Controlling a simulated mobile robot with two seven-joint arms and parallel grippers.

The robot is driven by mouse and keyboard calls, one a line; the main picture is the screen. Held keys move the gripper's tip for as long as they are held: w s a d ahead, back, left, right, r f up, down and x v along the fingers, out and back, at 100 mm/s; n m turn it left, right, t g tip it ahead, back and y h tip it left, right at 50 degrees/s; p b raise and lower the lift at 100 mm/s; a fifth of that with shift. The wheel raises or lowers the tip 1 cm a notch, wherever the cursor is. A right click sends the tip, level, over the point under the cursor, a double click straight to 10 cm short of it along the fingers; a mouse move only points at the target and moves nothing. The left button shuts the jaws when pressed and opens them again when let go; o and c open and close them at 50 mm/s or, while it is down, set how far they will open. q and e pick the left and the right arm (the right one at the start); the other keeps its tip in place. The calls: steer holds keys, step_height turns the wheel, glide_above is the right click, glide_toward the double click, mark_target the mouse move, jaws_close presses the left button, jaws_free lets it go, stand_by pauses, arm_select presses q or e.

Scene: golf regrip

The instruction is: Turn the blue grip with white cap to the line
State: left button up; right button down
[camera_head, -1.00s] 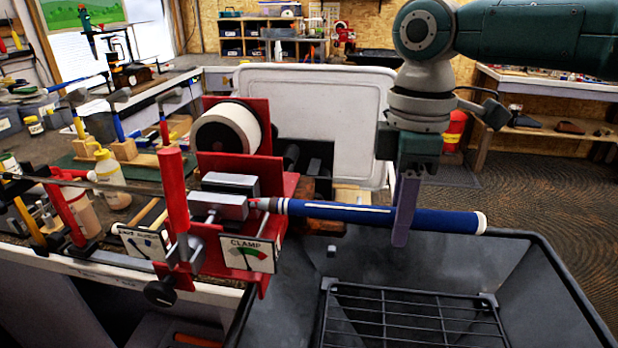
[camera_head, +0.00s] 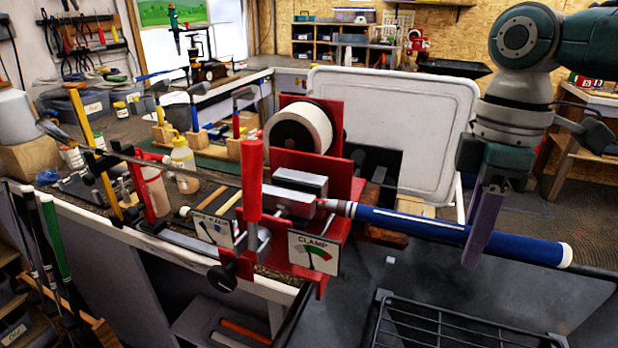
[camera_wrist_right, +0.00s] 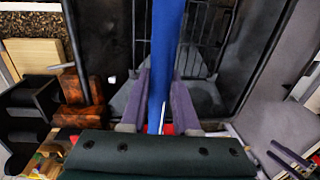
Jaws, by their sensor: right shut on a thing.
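The blue grip (camera_head: 420,224) has a white cap (camera_head: 566,255) at its right end and a white line along its side. Its left end is at the red vise (camera_head: 318,238), which carries a CLAMP dial (camera_head: 313,256); the shaft runs on to the left. My right gripper (camera_head: 478,236) is shut on the grip, nearer the cap than the vise. In the right wrist view the blue grip (camera_wrist_right: 167,45) passes between the purple fingers. A strip of the white line shows low between them. My left gripper is not in view.
A dark tub with a black wire rack (camera_head: 440,325) lies below the grip. A white board (camera_head: 400,110) stands behind the vise. Glue bottles (camera_head: 184,165) and several clubs crowd the bench at left.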

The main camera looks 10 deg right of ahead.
steer(key=c, duration=0.6)
jaws_free()
